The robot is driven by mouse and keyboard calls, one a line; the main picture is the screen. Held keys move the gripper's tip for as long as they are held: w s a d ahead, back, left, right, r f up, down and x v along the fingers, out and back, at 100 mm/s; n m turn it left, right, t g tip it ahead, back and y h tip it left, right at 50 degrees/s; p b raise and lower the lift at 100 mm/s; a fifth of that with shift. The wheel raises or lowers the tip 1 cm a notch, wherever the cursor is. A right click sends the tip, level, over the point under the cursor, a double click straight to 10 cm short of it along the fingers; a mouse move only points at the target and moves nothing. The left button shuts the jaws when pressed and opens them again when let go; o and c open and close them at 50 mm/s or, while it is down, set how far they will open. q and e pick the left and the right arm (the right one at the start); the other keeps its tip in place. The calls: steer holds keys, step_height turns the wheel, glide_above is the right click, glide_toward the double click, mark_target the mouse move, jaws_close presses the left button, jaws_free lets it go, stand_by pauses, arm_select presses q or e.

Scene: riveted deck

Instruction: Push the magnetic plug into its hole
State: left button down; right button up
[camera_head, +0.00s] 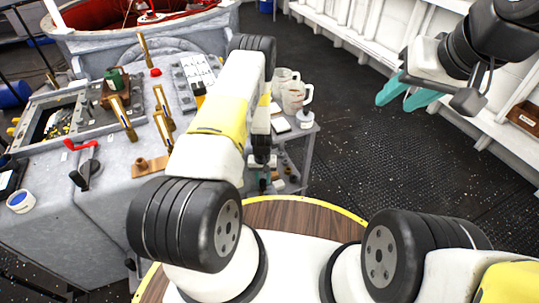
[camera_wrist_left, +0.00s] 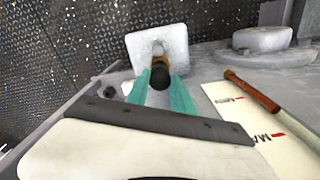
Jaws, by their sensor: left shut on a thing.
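In the left wrist view, my left gripper (camera_wrist_left: 161,88) has its teal fingers closed on a dark cylindrical plug (camera_wrist_left: 160,70) with a brass-coloured band. The plug points away from the wrist, toward a pale square block (camera_wrist_left: 176,44). A round light feature shows on the block just beyond the plug's tip. I cannot tell whether the plug touches the block or how well it lines up. In the head view, the left gripper (camera_head: 263,178) is small and partly hidden by my arm. My right gripper (camera_head: 404,93) is raised at the upper right, its teal fingers apart and empty.
In the left wrist view, a printed white card (camera_wrist_left: 235,115), a brown-handled tool (camera_wrist_left: 252,92) and a round grey piece (camera_wrist_left: 262,40) lie right of the block. In the head view, white jugs (camera_head: 296,97) stand behind; a cluttered grey bench (camera_head: 110,185) fills the left.

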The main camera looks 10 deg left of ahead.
arm_select(q)
steer(key=shift+f, duration=1.2)
steer(key=c, duration=1)
jaws_free()
step_height(320, 180, up, 8)
steer(key=shift+f, duration=0.15)
